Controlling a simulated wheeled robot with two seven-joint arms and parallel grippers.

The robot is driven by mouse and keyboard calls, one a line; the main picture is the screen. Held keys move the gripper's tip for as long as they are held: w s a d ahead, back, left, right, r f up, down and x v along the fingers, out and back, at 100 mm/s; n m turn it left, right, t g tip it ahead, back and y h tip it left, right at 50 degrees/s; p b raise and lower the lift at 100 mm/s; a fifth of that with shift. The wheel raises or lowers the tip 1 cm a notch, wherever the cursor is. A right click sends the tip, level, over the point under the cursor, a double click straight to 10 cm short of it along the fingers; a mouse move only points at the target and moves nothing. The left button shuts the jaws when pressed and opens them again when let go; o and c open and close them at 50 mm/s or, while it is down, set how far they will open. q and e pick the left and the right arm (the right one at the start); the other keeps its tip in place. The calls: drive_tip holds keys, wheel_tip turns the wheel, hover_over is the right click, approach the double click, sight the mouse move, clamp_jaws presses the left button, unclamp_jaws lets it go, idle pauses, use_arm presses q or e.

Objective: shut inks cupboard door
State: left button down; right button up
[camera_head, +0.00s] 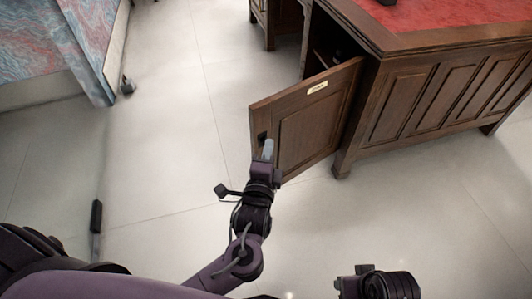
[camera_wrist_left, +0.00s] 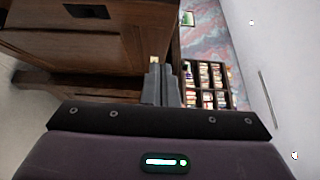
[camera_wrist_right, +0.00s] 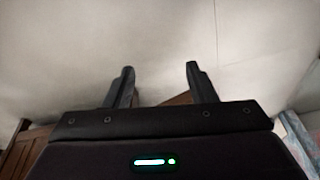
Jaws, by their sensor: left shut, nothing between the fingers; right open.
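The cupboard door (camera_head: 312,120) is a brown panelled wooden door with a small pale label (camera_head: 317,87), its writing too small to read. It stands open, swung out from the desk's corner. My left gripper (camera_head: 268,149) is shut and empty at the door's free edge, in front of a dark recess there; I cannot tell whether it touches. In the left wrist view its closed fingers (camera_wrist_left: 161,82) point at brown wood. My right gripper (camera_wrist_right: 160,72) is open and empty over pale floor; its arm shows low in the head view. The cupboard's inside is mostly hidden and dark.
The desk (camera_head: 440,95) has a red leather top (camera_head: 450,14). Pale tiled floor (camera_head: 165,125) is clear left of the door. A marbled panel (camera_head: 45,40) stands at the upper left. A rack of several small bottles (camera_wrist_left: 208,82) shows in the left wrist view.

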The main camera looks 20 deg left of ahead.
use_arm(q)
drive_tip(key=b, duration=0.2)
approach(266, 110)
drive_tip(key=w+d, duration=0.2)
drive_tip(key=w, duration=0.2)
drive_tip(key=shift+w+a+f, duration=0.15)
drive_tip(key=shift+w+a, duration=0.4)
drive_tip(key=shift+a, duration=0.3)
drive_tip(key=shift+w+a, duration=0.35)
drive_tip(key=shift+a, duration=0.15)
use_arm(e)
drive_tip(key=shift+w+a+f+n+t+y, duration=0.15)
drive_tip(key=shift+w+a+t+y, duration=0.15)
drive_tip(key=shift+a, duration=0.4)
drive_tip(key=shift+w+a+f+n+t+y, duration=0.2)
drive_tip(key=shift+w+a+t, duration=0.15)
drive_tip(key=shift+a, duration=0.3)
